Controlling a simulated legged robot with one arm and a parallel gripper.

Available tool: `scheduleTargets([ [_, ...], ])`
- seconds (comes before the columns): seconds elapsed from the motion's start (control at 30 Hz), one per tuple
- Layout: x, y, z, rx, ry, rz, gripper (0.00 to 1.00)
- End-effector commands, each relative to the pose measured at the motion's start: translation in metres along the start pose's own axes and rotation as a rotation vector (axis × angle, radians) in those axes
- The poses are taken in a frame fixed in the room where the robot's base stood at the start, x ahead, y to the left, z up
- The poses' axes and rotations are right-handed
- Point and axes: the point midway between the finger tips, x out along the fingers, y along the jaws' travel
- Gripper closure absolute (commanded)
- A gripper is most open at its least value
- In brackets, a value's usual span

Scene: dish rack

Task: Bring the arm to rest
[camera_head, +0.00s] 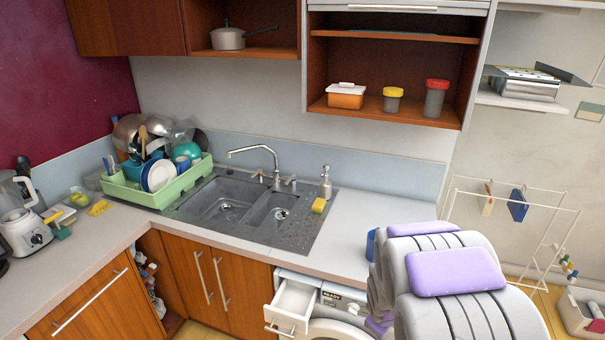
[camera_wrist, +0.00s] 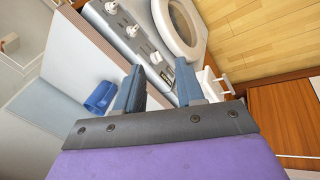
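My gripper (camera_wrist: 160,72) shows in the wrist view with its two blue-grey fingers apart and nothing between them. Beyond the fingers is the washing machine (camera_wrist: 143,38) with its control knobs and round door. In the head view my grey and purple arm is folded at the lower right, and the gripper's fingers are hidden there.
A blue object (camera_wrist: 100,97) lies on the counter left of the fingers. The washing machine's drawer (camera_head: 291,303) is pulled out. A green dish rack (camera_head: 158,187) stands left of the sink (camera_head: 232,205). A white drying rack (camera_head: 545,195) stands at right.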

Motion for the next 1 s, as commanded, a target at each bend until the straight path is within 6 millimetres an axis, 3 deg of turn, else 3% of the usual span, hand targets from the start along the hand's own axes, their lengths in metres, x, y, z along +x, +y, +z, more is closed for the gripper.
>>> scheduleTargets([
  [0.27,-0.079,-0.040,0.043,0.254,-0.120,-0.092,0.62],
  [0.6,-0.168,-0.118,0.104,0.527,-0.279,-0.225,0.62],
  [0.8,-0.210,-0.169,0.141,0.645,-0.372,-0.295,0.62],
  [1.0,-0.232,-0.197,0.163,0.700,-0.433,-0.330,0.62],
])
